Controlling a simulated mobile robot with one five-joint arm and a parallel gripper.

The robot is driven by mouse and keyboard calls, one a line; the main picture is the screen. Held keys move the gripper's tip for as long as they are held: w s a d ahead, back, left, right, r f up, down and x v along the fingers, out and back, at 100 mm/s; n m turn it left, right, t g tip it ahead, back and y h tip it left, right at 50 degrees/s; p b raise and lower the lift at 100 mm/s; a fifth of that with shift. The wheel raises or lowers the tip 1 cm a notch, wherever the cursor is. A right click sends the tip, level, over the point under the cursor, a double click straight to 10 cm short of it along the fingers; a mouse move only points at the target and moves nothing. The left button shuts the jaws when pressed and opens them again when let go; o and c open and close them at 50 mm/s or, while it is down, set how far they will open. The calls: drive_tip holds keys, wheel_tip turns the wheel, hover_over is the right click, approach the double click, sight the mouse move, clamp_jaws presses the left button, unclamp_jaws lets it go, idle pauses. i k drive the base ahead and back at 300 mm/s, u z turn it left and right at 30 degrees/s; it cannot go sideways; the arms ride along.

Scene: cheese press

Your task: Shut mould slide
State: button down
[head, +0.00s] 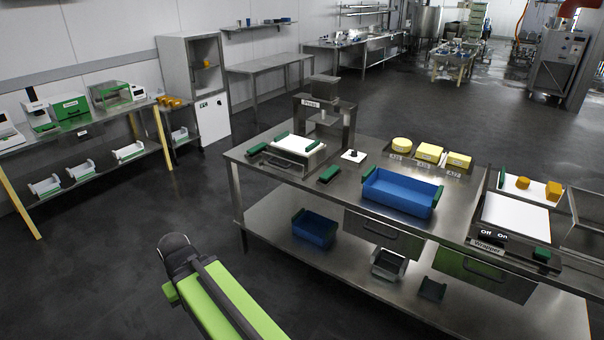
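The press (309,103), a grey metal frame with a label, stands at the far left part of the steel worktable. What looks like the mould slide (297,144), a white-topped tray with green grips, sits at the front left of the press frame and sticks out from it. How far it runs under the press is hard to tell. My green and black arm rises from the bottom edge, over the floor left of the table and apart from it. My gripper cannot be made out.
On the worktable (335,203) are a green block (329,174), a blue crate (399,191), yellow cheeses (428,153) and the wrapper (487,246). Drawers hang below the table's front; a lower shelf holds another blue crate (314,229). Floor (120,220) left of the table is clear.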

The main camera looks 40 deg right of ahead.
sight(299, 165)
drive_tip(key=z, duration=0.1)
drive_tip(key=i, duration=1)
drive_tip(key=u, duration=0.05)
